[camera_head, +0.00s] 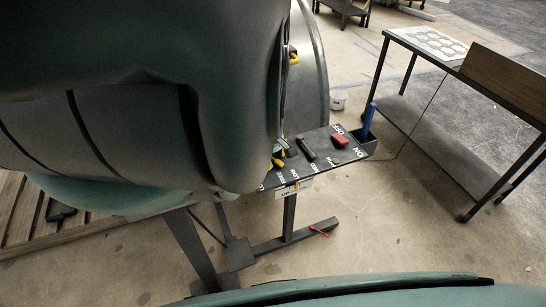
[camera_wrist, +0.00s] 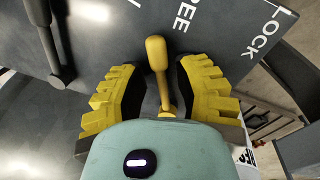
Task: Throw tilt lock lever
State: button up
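The tilt lock lever (camera_wrist: 157,55) is a yellow lever with a rounded grip and a thin stem, on a dark panel (camera_wrist: 100,20) lettered "LOCK" and partly "...EE" in the wrist view. My gripper (camera_wrist: 160,68) is open, with one yellow ridged finger on each side of the lever. Gaps show between the lever and both fingers.
A black lever (camera_head: 306,148) stands beside the yellow parts, also in the wrist view (camera_wrist: 48,42). A red control (camera_head: 340,140) and a blue handle (camera_head: 369,118) are further right. A dark table (camera_head: 425,146) stands to the right, with open floor between.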

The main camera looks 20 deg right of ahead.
jog(key=shift+o, duration=1.4)
jog(key=shift+r, duration=0.2)
jog(key=shift+w+a+r, duration=0.1)
jog(key=shift+r, duration=1.75)
jog(key=shift+d+r, duration=0.2)
jog(key=shift+r, duration=1.55)
jog(key=shift+a+r, duration=0.1)
jog(key=shift+r, duration=1.15)
